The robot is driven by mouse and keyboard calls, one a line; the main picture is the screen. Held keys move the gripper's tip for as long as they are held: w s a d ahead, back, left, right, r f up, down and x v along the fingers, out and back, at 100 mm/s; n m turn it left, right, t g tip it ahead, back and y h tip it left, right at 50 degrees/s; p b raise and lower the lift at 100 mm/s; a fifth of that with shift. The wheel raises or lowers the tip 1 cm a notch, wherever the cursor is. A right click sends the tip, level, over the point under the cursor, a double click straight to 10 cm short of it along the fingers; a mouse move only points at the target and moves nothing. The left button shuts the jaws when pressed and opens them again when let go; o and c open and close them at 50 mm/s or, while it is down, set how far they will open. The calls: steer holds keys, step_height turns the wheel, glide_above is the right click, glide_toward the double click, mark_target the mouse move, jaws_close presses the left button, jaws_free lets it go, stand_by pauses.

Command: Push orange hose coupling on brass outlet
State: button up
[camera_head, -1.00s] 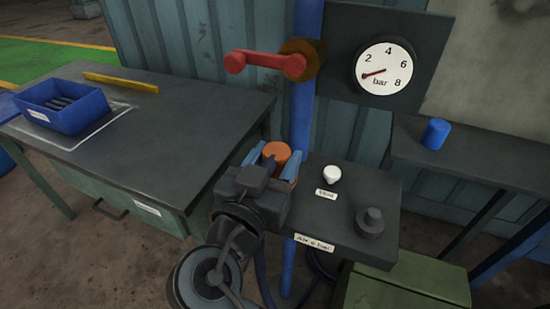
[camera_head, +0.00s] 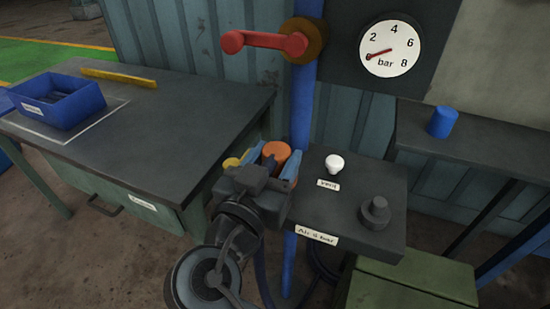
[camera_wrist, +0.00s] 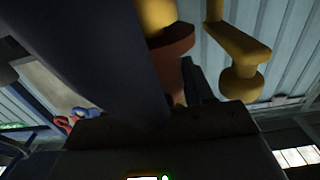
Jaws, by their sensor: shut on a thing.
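The orange coupling (camera_head: 276,151) sits between the blue fingertips of my gripper (camera_head: 272,164), which is shut on it. Its round orange end faces up in the head view. In the wrist view an orange-brown coupling body (camera_wrist: 173,45) shows in shadow, directly beside a brass-yellow part (camera_wrist: 155,14) that looks like the outlet. The two look in line and close, but I cannot tell how far one is over the other. A yellow lever with a round knob (camera_wrist: 240,82) is to the right there. A yellow piece (camera_head: 233,162) shows just left of my gripper in the head view.
A blue pipe (camera_head: 302,105) rises behind my gripper, with a red crank handle (camera_head: 265,41) and a gauge (camera_head: 390,48) above. A dark shelf with a white knob (camera_head: 334,164) and a dark fitting (camera_head: 375,213) is close on the right. A workbench (camera_head: 170,112) is left.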

steer(key=shift+f+b, duration=0.45)
steer(key=shift+b, duration=0.25)
steer(key=o, duration=1.3)
steer(key=shift+s, duration=0.1)
steer(key=b+v, duration=0.1)
steer(key=v, duration=0.6)
steer(key=shift+s+a+r, duration=0.1)
steer(key=shift+s, duration=0.2)
